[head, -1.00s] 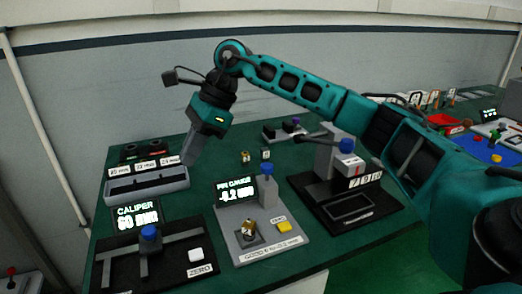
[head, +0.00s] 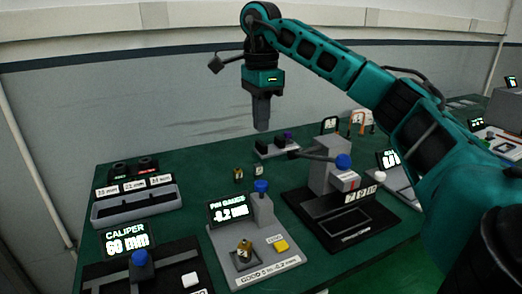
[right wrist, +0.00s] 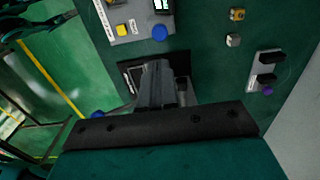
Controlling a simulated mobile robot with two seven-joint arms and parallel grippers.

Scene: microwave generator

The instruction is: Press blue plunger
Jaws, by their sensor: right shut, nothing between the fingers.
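Blue plunger knobs top several devices. One is on the pin gauge post (head: 261,186), one on the grey tower of the black-based device (head: 343,161), and one on the caliper (head: 140,258). My right gripper (head: 262,128) points straight down, shut and empty, high above the back of the table and apart from every knob. In the right wrist view the shut fingers (right wrist: 157,68) appear over the black-based device, with the pin gauge's blue knob (right wrist: 160,33) just beyond the tips. Another blue knob (right wrist: 97,115) shows left of the fingers.
The pin gauge display (head: 231,210) reads -0.2 mm, and a yellow button (head: 281,245) is on its base. A grey tray (head: 136,204) stands at the left. Small brass and grey pieces (head: 239,174) stand behind the gauge.

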